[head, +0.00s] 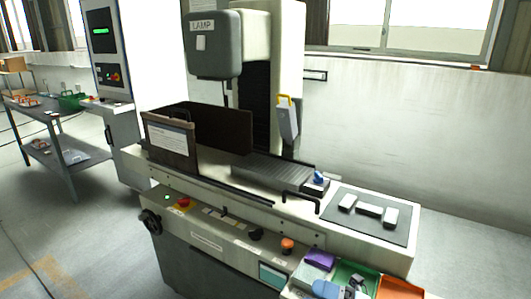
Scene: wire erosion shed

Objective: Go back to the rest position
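The task names no object. In front of me stands a grey and white machine (225,240) with a head unit marked LAMP (213,45) on a tall column (283,60). A grey ribbed plate (272,171) lies on its bed, with a small blue-topped item (319,178) at the plate's right end. Several light blocks (368,210) lie on a dark mat (340,229) at the right.
At the lower right are a purple item (320,259), a green tray (369,272) and an orange tray (401,289). A control cabinet (105,50) stands left of the machine. A grey work table (33,113) is farther left. Floor (60,225) at the lower left is clear.

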